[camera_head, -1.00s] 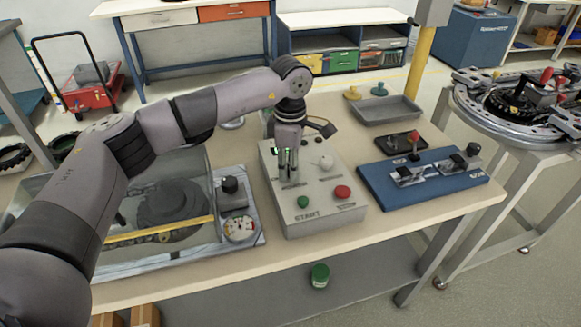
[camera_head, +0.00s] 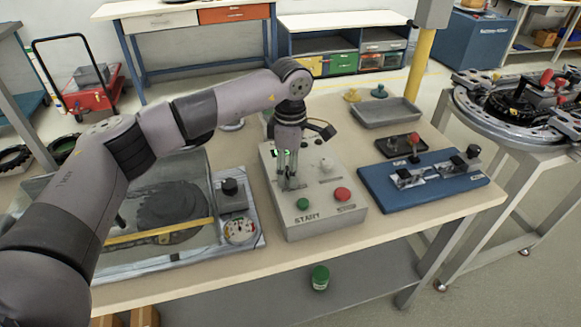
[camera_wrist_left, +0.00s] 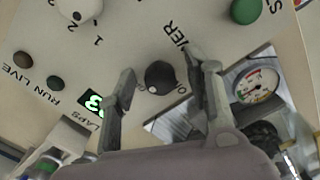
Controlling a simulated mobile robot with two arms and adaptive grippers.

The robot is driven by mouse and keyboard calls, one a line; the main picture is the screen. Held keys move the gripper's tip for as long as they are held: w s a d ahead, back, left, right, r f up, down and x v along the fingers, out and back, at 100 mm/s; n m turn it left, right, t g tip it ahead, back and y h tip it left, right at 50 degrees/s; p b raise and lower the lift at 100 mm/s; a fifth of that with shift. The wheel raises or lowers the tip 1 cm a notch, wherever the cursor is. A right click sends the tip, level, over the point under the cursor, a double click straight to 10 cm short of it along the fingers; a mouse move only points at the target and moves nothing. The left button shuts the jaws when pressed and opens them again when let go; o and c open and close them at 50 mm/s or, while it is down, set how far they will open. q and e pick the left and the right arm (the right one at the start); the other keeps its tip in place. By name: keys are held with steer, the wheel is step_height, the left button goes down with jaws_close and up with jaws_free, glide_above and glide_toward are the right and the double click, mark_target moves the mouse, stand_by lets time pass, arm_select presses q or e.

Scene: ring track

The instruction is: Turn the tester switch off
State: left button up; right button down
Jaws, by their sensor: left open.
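The tester is a grey box (camera_head: 320,218) on the table, with a green START button (camera_head: 303,203) and a red button (camera_head: 342,194) on its sloped top. In the left wrist view a round black knob (camera_wrist_left: 160,77) sits beside partly hidden lettering ending in "WER", with a small "O" mark next to it. My left gripper (camera_head: 291,187) points down over the box's top left part. In the wrist view its open fingers (camera_wrist_left: 160,72) stand on either side of the black knob, with visible gaps. The gripper hides this knob in the head view. My right gripper is out of view.
A white knob (camera_head: 325,165) and a lit green lap display (camera_wrist_left: 94,100) share the panel. A dial gauge (camera_head: 239,230) stands left of the box, a blue fixture board (camera_head: 422,182) right of it. A grey tray (camera_head: 386,112) lies behind.

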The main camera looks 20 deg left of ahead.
arm_select(q)
step_height(320, 180, up, 12)
stand_by(0.5)
stand_by(0.3)
